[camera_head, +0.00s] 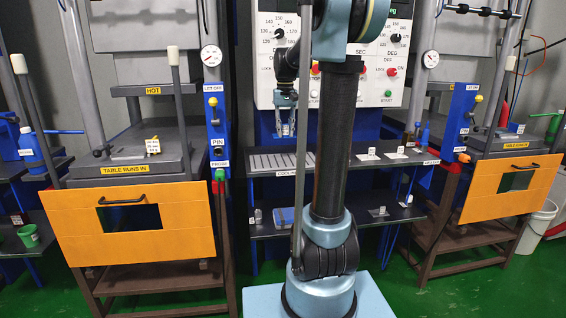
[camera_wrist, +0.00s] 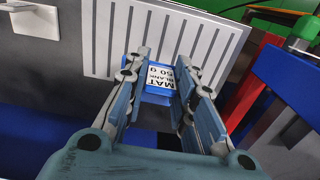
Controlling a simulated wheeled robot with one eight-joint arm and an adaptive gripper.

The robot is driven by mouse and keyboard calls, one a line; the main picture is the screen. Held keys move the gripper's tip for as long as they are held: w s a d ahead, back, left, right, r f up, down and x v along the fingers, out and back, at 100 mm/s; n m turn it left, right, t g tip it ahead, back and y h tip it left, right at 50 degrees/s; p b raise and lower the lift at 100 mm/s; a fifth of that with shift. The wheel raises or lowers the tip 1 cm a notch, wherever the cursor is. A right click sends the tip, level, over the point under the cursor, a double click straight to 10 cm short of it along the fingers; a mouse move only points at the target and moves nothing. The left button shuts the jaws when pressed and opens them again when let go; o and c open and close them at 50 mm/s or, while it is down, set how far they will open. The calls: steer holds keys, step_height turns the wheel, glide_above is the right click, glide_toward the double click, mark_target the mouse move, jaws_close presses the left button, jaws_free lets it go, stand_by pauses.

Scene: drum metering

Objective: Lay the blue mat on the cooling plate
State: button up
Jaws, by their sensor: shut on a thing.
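The blue mat (camera_wrist: 162,80) is between the fingers of my gripper (camera_wrist: 160,72) in the wrist view. It carries a white label reading "MAT BLANK 50 g". The cooling plate (camera_wrist: 205,42) is a pale slab with dark slots, beyond the fingertips in the wrist view. In the head view the cooling plate (camera_head: 267,163) lies on the upper dark shelf, left of my arm. My gripper (camera_head: 284,128) hangs above and behind its front edge there. The mat cannot be made out in the head view. I cannot tell whether it touches the plate.
A blue block (camera_head: 284,216) sits on the lower shelf. White cards (camera_head: 368,154) stand on the upper shelf, right of my arm. A dial panel (camera_head: 385,70) rises behind. Presses with orange guards (camera_head: 125,223) flank the shelves. A red part (camera_wrist: 248,88) is right of the fingers.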

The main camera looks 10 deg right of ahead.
mark_target(285, 162)
steer(key=shift+f, duration=5)
steer(key=o, duration=1)
steer(key=shift+f, duration=0.1)
steer(key=shift+o, duration=0.2)
